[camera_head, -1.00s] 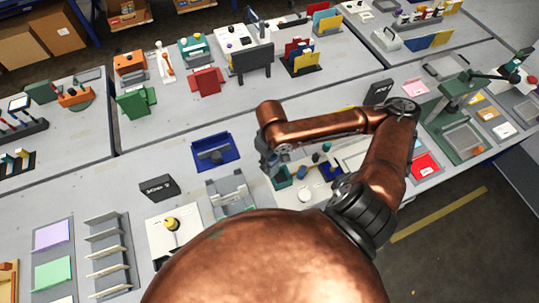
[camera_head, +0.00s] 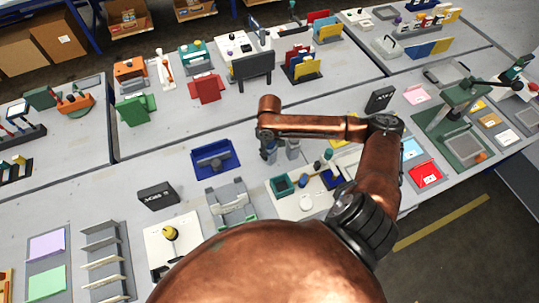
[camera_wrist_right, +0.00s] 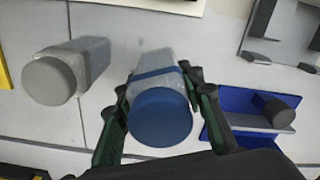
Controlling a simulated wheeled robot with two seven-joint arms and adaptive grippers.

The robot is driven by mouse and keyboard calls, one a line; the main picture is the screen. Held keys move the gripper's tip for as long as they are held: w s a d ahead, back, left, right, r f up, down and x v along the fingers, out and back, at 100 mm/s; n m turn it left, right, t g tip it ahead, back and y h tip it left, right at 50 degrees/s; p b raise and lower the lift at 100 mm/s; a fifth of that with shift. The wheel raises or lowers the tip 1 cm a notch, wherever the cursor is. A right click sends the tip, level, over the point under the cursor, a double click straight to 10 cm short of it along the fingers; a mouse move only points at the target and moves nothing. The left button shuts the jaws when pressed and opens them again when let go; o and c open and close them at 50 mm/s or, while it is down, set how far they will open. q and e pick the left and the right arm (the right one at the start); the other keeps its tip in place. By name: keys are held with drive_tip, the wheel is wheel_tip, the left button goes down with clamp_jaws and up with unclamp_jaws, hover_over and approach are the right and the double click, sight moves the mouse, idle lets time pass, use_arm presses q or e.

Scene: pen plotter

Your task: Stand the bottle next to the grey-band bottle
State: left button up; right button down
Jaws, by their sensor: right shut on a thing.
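My right gripper (camera_wrist_right: 154,80) is shut on a clear bottle with a blue cap (camera_wrist_right: 160,117) and a blue band, with one dark green finger on each side. A second pale bottle with a grey cap (camera_wrist_right: 55,78) is to its left in the right wrist view, with a gap between them. I cannot make out its band clearly. In the head view the held bottle (camera_head: 270,153) is under the end of my right arm, and the grey-capped bottle (camera_head: 293,150) is just right of it. I cannot tell whether the held bottle touches the table. My left gripper is not in view.
A blue tray (camera_head: 231,161) is left of the bottles, and it also shows in the right wrist view (camera_wrist_right: 238,101). A teal open box (camera_head: 282,187) and a grey stand (camera_head: 231,204) are nearer me. A black box (camera_head: 380,99) is to the right. Grey table is bare behind the bottles.

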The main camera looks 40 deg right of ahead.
drive_tip(key=shift+f, duration=1.55)
drive_tip(key=shift+f, duration=0.1)
drive_tip(key=c, duration=1.3)
unclamp_jaws()
drive_tip(key=shift+f, duration=0.1)
wheel_tip(320, 180, up, 12)
drive_tip(key=shift+r+p, duration=0.2)
drive_tip(key=shift+p, duration=0.3)
